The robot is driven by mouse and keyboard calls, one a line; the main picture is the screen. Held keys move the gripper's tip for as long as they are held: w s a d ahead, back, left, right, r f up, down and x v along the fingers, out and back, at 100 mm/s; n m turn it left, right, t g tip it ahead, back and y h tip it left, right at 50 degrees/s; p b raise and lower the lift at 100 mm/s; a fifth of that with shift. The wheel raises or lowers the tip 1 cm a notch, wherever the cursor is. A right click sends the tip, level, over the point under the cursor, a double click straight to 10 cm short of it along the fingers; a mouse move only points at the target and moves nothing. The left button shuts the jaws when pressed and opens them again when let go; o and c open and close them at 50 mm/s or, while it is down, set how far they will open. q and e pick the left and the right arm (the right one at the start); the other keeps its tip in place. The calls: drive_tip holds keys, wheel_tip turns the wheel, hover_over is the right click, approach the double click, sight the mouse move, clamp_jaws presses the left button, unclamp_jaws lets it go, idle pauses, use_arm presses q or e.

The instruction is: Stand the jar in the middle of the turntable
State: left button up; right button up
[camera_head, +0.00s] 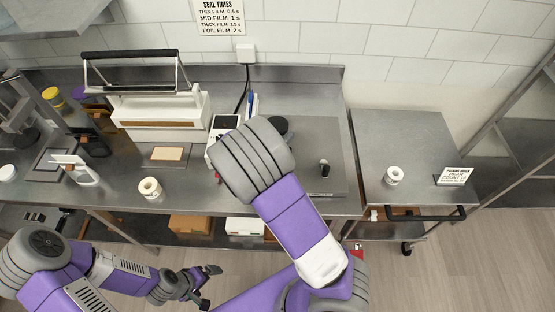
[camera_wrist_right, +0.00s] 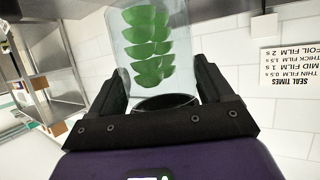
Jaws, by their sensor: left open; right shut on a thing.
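In the right wrist view, a clear jar (camera_wrist_right: 123,47) with several green gummy pieces stands between the two black fingers of my right gripper (camera_wrist_right: 161,82). The fingers are shut on it. A dark round rim shows at the jar's end near the palm. In the head view my right forearm and wrist hide this gripper and the jar. A dark round disc (camera_head: 279,124) shows partly behind my right wrist on the steel bench; I cannot tell if it is the turntable. My left gripper (camera_head: 203,287) is open and empty, low in front of the bench.
On the bench (camera_head: 310,189) stand a white sealer (camera_head: 160,118), a tape roll (camera_head: 150,188) and a small dark cylinder (camera_head: 324,169). To the right, a steel cart (camera_head: 405,140) holds another roll (camera_head: 394,175) and a sign (camera_head: 454,176). The bench right of my wrist is mostly clear.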

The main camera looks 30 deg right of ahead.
drive_tip(key=shift+s+d+f, duration=0.1)
drive_tip(key=shift+s+f, duration=0.05)
wheel_tip(320, 180, down, 6)
drive_tip(key=shift+r+b, duration=0.25)
drive_tip(key=shift+b, duration=0.45)
wheel_tip(320, 180, down, 4)
drive_tip(key=shift+r+b, duration=0.2)
drive_tip(key=shift+b, duration=0.15)
drive_tip(key=shift+f, duration=0.3)
drive_tip(key=shift+f, duration=0.1)
drive_tip(key=o, duration=1.1)
drive_tip(key=shift+c, duration=0.2)
